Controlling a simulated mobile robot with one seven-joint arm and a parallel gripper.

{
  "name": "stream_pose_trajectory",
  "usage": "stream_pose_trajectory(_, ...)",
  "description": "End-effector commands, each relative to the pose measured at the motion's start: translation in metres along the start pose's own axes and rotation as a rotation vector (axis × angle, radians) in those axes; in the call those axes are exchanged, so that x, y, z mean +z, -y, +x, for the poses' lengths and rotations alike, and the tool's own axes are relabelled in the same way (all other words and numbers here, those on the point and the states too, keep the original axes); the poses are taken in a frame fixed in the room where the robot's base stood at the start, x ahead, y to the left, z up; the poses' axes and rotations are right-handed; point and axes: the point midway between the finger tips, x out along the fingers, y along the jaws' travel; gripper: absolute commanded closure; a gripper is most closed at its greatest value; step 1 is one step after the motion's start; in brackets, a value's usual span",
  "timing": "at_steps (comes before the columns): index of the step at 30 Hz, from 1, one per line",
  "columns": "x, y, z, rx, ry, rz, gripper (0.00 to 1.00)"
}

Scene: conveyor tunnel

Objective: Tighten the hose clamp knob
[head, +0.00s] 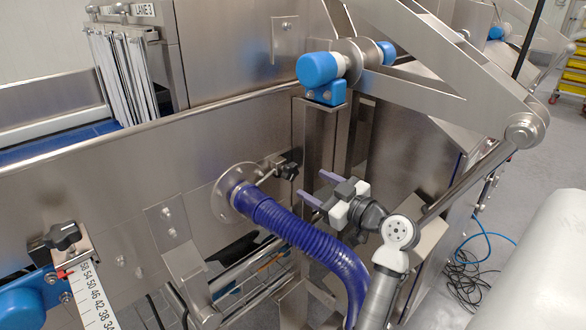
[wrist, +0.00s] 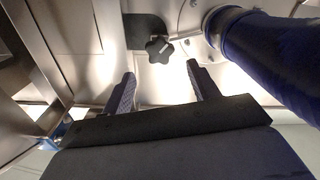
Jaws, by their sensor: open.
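The hose clamp knob (head: 288,170) is a small black star knob on a rod beside the round metal flange (head: 220,200). The blue ribbed hose (head: 300,238) runs from that flange down to the right. My gripper (head: 316,188) is open and empty, just right of the knob and pointing toward it. In the wrist view the knob (wrist: 159,48) lies ahead of the two fingers (wrist: 160,85), roughly midway between them and apart from them. The hose (wrist: 270,55) shows at the upper right there.
Another black star knob (head: 62,236) sits by a numbered scale (head: 90,295) at the lower left. A steel post (head: 320,140) stands behind my gripper, below a blue-capped roller (head: 318,70). Blue and black cables (head: 465,270) lie on the floor at right.

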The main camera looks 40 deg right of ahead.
Motion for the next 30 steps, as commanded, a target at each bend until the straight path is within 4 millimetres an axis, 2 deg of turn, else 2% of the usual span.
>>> stream_pose_trajectory(1,-0.004,0.000,0.013,-0.004,0.000,0.003,0.40)
stream_pose_trajectory(6,-0.003,0.000,0.048,-0.004,0.001,0.001,0.40)
stream_pose_trajectory(12,-0.002,-0.001,0.074,-0.001,0.001,0.000,0.40)
stream_pose_trajectory(17,-0.001,0.000,0.083,0.000,0.001,-0.001,0.40)
stream_pose_trajectory(25,0.000,0.000,0.084,0.001,0.001,-0.001,0.40)
stream_pose_trajectory(30,0.000,0.000,0.084,0.001,0.001,-0.001,0.62)
